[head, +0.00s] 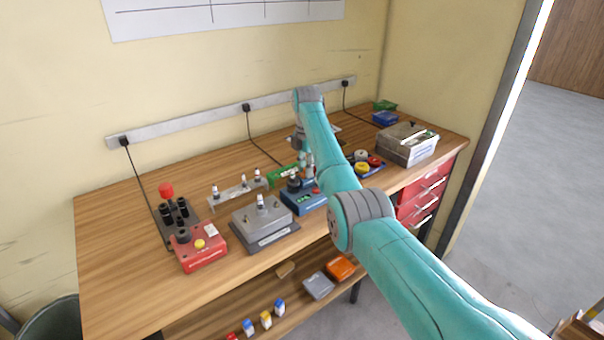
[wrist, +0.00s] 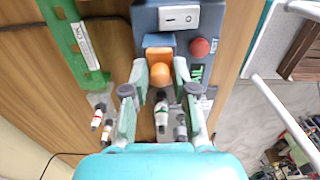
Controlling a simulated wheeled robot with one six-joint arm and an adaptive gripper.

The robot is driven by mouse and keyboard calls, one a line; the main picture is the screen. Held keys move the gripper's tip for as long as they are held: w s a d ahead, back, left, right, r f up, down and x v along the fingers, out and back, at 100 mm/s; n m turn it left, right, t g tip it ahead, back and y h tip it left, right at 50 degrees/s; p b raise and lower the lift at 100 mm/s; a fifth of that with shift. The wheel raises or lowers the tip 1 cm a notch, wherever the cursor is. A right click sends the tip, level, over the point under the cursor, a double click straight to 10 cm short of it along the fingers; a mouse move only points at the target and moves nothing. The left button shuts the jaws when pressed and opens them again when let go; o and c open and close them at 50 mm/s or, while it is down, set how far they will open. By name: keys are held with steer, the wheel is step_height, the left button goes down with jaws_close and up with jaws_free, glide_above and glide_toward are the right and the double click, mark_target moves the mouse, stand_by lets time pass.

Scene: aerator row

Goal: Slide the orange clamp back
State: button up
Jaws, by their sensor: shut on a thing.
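The orange clamp (wrist: 160,74) shows in the wrist view as a rounded knob with a flat orange part behind it, on a blue-grey device (wrist: 148,19). My gripper (wrist: 161,70) has its two fingertips closed on the sides of the knob. In the head view the blue device (head: 308,206) stands near the front of the bench, beside my arm. I cannot make out the clamp in the head view; my arm and gripper cover that area.
The device carries a white switch plate (wrist: 179,17) and a red button (wrist: 199,47). A green part (wrist: 72,40) lies to its left. A grey box (head: 262,228) and a red box (head: 200,253) stand left on the bench; a lidded grey box (head: 407,148) stands right.

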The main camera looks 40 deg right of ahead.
steer(key=o, duration=0.6)
steer(key=shift+r, duration=4)
